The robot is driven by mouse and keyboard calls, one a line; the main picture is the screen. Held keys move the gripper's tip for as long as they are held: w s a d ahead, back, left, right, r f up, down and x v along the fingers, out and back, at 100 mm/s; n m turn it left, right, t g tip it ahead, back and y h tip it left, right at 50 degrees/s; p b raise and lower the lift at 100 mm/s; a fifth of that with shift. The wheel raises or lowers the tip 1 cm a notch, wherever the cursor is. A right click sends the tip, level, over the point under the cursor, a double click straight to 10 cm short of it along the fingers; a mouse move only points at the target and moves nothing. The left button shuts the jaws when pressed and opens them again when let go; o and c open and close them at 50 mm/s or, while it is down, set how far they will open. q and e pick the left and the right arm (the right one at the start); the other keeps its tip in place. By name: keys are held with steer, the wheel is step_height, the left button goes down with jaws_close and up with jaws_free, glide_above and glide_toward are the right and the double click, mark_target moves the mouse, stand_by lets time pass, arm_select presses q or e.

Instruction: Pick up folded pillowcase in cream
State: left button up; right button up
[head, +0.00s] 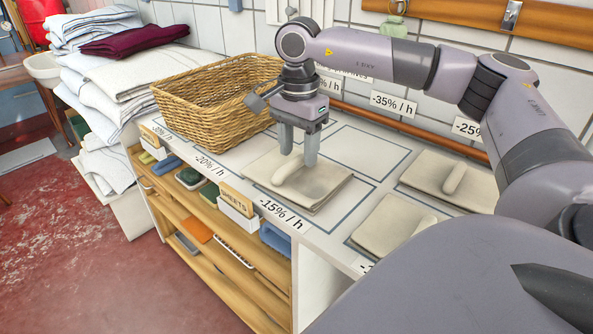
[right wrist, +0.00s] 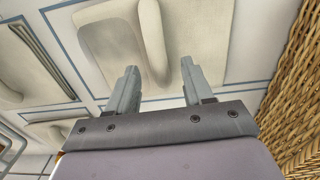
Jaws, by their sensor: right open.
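A folded cream pillowcase (head: 325,192) lies flat inside a marked rectangle on the counter, near the "-15% / h" label. A pale raised roll (head: 291,181) runs across its top. My right gripper (head: 298,160) points down over this pillowcase, its fingers open with nothing between them. Whether the fingertips touch the cloth I cannot tell. In the right wrist view, the pillowcase (right wrist: 107,38) and its roll (right wrist: 153,40) lie beyond the open right gripper (right wrist: 159,68). Two similar folded cloths (head: 425,172) and (head: 384,222) lie to the right. My left gripper is not in view.
A wicker basket (head: 205,100) stands close behind and left of the gripper; its side also shows in the right wrist view (right wrist: 293,100). Stacked linen (head: 95,95) is farther left. Shelves (head: 215,240) sit under the counter edge. An empty marked rectangle (head: 365,150) is behind the pillowcase.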

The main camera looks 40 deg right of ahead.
steer(key=shift+f, duration=0.7)
jaws_close()
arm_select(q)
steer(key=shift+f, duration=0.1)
arm_select(e)
steer(key=shift+r, duration=0.2)
step_height(320, 180, up, 15)
steer(key=p, duration=0.2)
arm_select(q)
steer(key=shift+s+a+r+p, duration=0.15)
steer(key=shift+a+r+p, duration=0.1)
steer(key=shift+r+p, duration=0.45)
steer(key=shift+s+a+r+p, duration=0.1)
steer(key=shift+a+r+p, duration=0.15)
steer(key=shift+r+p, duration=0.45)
arm_select(e)
step_height(320, 180, up, 5)
glide_above(298, 158)
steer(key=shift+f, duration=0.15)
